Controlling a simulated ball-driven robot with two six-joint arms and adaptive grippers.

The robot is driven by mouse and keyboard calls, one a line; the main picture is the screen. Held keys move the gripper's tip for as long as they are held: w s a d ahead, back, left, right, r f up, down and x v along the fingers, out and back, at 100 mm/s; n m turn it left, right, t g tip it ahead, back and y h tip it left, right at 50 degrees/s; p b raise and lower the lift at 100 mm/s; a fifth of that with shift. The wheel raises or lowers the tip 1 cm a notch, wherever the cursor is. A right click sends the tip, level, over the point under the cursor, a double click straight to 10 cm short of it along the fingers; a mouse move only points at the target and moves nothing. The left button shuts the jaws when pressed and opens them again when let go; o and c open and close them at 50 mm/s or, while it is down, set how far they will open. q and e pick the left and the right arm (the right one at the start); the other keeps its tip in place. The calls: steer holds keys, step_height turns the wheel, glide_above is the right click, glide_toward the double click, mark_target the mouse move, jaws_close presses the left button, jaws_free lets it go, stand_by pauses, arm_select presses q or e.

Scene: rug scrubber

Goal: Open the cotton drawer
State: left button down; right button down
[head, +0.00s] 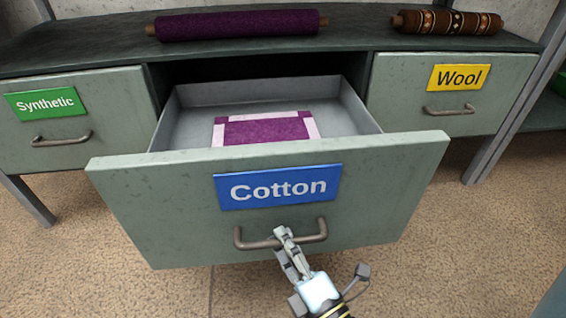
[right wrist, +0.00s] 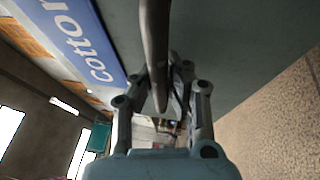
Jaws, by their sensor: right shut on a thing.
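The cotton drawer (head: 400,180) is pulled well out from the middle of the grey-green bench, and its inside shows. It has a blue "Cotton" label (head: 278,187) and a metal bar handle (head: 312,238). A purple cloth with a pale pink pattern (head: 265,132) lies flat on the drawer floor. My right gripper (head: 284,238) is at the middle of the handle and shut on it. In the right wrist view the handle bar (right wrist: 154,45) passes between the fingers. My left gripper is out of view.
The synthetic drawer (head: 90,140) at left and the wool drawer (head: 400,90) at right are shut. A purple roll (head: 238,25) and a brown patterned roll (head: 448,22) lie on the bench top. Speckled floor (head: 480,250) is clear in front.

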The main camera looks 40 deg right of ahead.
steer(key=c, duration=1.3)
jaws_free()
steer(key=shift+s, duration=0.1)
steer(key=v, duration=1.1)
steer(key=shift+s+a, duration=0.15)
steer(key=shift+s, duration=0.25)
